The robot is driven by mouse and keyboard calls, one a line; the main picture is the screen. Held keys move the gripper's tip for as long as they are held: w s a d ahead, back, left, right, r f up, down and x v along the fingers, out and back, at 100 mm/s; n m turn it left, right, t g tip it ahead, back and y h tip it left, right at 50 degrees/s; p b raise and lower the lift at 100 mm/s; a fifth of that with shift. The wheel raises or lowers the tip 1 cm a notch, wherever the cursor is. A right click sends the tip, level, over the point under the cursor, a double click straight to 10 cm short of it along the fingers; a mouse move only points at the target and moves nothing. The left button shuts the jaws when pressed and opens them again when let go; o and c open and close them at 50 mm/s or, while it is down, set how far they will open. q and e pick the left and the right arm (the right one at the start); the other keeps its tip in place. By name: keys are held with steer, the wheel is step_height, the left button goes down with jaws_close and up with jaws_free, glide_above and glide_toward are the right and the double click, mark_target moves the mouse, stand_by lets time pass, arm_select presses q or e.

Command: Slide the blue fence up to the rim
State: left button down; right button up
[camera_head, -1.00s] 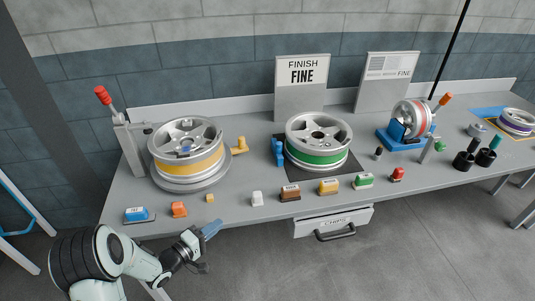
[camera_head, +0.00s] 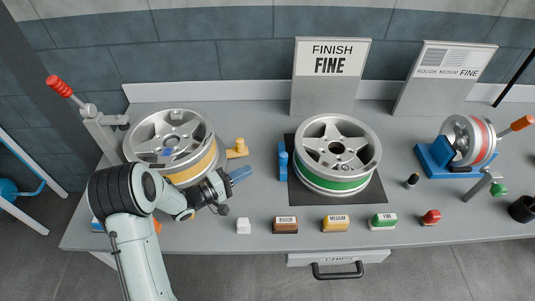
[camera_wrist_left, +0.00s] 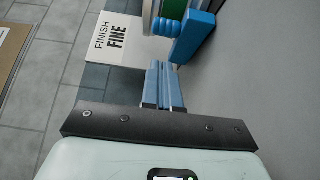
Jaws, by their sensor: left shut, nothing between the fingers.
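The blue fence (camera_head: 283,163) stands on the bench just left of the wheel with the green band (camera_head: 333,184), whose silver rim (camera_head: 340,122) is beside it. I cannot tell whether the fence touches the rim. My left gripper (camera_head: 241,174) has blue fingers, shut and empty. It is left of the fence, pointing right towards it, with a gap between. In the left wrist view the fence (camera_wrist_left: 192,38) shows ahead of the fingertips (camera_wrist_left: 163,68), slightly right, against the green band (camera_wrist_left: 172,10). My right gripper is not in view.
A yellow-banded wheel (camera_head: 190,172) and a yellow block (camera_head: 237,150) stand close behind my left gripper. Small coloured blocks, such as the brown one (camera_head: 285,225), line the front. A FINISH FINE sign (camera_head: 330,80) stands behind. A drawer (camera_head: 338,260) is below the bench.

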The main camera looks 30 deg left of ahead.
mark_target(283, 156)
arm_select(q)
steer(key=shift+w+d, duration=0.35)
steer(key=shift+w, duration=0.05)
steer(key=x, duration=0.8)
steer(key=shift+w+p, duration=0.1)
steer(key=shift+p, duration=0.2)
steer(key=shift+w+d, duration=0.45)
steer(key=shift+d, duration=0.45)
steer(key=shift+w+d, duration=0.1)
steer(key=shift+w, duration=0.05)
